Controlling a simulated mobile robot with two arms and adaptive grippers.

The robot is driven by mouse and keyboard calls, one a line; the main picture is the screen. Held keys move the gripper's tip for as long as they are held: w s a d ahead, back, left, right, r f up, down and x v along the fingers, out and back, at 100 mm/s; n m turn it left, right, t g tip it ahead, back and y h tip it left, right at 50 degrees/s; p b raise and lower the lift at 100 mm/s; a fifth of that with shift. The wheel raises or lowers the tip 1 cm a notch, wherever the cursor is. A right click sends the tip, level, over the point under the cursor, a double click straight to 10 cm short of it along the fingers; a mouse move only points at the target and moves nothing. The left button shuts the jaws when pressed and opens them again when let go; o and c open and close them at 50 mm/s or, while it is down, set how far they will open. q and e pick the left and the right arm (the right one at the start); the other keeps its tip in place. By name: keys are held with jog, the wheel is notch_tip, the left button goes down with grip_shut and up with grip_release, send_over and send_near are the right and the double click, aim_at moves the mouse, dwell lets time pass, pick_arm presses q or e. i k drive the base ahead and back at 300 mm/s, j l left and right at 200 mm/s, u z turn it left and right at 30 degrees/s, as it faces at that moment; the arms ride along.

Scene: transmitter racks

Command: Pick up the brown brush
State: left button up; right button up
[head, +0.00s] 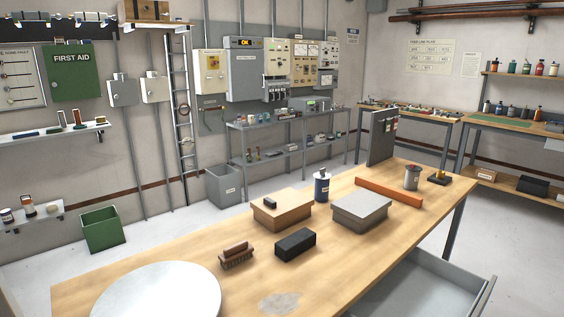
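A brown brush (236,256) with a raised wooden handle and bristles facing down sits on the wooden table (180,255), left of its middle. A black block (295,244) lies just to its right, apart from it. A tan box (282,210) stands behind the block, with a small dark brown piece on its lid. Neither of my grippers shows in the head view.
A blue-and-white canister (321,186), a grey lidded box (361,210), an orange bar (388,192) and a grey can (412,177) stand farther right. A round pale disc (157,292) covers the table's near left. An open drawer (430,290) juts out at the front right.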

aim_at(242, 251)
jog(key=k+l+z, duration=0.2)
jog(key=z, duration=0.95)
jog(key=k+u, duration=0.15)
jog(key=u, duration=1.35)
jog(key=i+l, duration=0.2)
jog(key=l, duration=0.15)
jog(key=i+l+u, duration=0.45)
jog(key=l, duration=0.25)
jog(key=i+l+u, duration=0.25)
jog(key=l, duration=0.2)
jog(key=k+j, duration=0.05)
jog(key=k, duration=0.05)
